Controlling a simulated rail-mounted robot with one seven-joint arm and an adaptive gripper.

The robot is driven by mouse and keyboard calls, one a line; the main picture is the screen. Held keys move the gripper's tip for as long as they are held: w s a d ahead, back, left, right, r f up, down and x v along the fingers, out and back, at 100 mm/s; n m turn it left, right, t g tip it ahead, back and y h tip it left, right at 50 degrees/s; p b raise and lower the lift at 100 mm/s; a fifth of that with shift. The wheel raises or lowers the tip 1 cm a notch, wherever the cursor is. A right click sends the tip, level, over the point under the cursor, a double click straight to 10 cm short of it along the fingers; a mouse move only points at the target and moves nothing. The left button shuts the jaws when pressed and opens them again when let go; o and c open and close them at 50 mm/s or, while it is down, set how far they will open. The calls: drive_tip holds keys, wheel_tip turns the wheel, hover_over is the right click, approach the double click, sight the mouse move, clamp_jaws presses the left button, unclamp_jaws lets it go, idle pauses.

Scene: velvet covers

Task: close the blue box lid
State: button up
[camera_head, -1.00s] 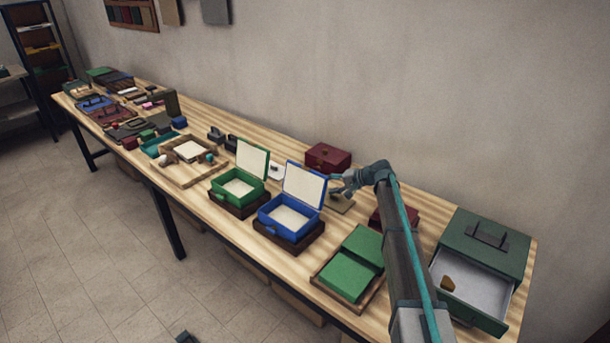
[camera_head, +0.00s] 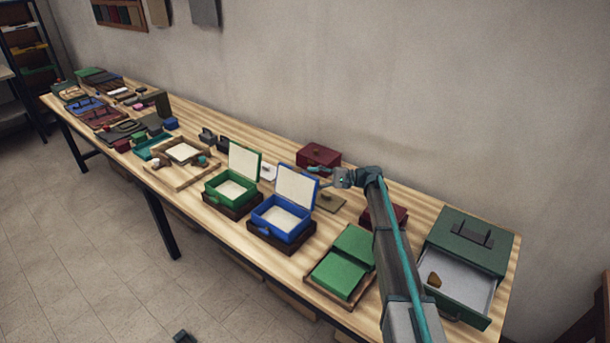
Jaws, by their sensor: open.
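The blue box (camera_head: 273,224) sits on a dark base near the front edge of the table. Its lid (camera_head: 297,187) stands open and tilted back, with its pale lining facing the front. The inside of the box is pale and looks empty. My gripper (camera_head: 322,176) is open and empty, behind and to the right of the raised lid's upper edge. It looks close to the lid, but I cannot tell whether it touches.
A green box (camera_head: 220,191) with its lid up stands just left. A dark red box (camera_head: 319,156) is behind my gripper. Green boxes in a tray (camera_head: 341,277) and a green drawer cabinet (camera_head: 467,243) with its drawer out stand to the right.

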sight(305, 178)
drive_tip(key=shift+s+a+p, duration=0.15)
drive_tip(key=shift+a+p, duration=0.25)
drive_tip(key=shift+a, duration=1.2)
clamp_jaws()
